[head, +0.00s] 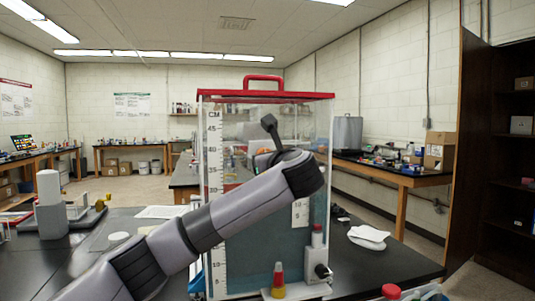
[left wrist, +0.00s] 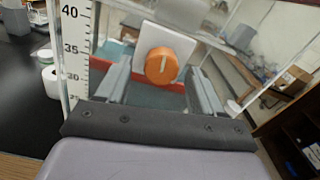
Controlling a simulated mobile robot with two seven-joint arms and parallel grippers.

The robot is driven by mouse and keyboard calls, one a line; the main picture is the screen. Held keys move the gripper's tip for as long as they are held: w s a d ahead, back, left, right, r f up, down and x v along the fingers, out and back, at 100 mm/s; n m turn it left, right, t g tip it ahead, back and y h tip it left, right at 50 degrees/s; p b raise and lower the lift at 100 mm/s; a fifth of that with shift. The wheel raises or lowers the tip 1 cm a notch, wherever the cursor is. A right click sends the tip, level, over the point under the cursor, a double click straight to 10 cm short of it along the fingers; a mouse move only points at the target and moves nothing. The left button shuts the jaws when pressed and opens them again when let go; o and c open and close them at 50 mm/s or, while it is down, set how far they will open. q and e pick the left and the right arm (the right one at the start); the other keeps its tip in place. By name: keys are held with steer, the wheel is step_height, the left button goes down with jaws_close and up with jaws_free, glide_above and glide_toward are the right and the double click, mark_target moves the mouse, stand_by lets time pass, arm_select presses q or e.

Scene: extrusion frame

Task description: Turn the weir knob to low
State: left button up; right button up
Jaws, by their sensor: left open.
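The weir knob (left wrist: 170,67) is a round orange dial with a pale pointer line, on a white plate (left wrist: 153,39). In the left wrist view the line stands nearly upright, tilted slightly right at the top. My left gripper (left wrist: 161,77) is open, with one finger on each side of the knob; I cannot tell whether they touch it. In the head view my left arm crosses in front of the clear tank (head: 265,97), and its wrist hides most of the knob and the gripper. My right gripper is out of view.
The tank has a red lid (head: 300,95) with a handle and a centimetre scale (head: 217,180).

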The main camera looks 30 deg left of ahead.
arm_select(q)
steer(key=shift+x, duration=0.9)
steer(key=c, duration=1.1)
steer(key=shift+o, duration=0.2)
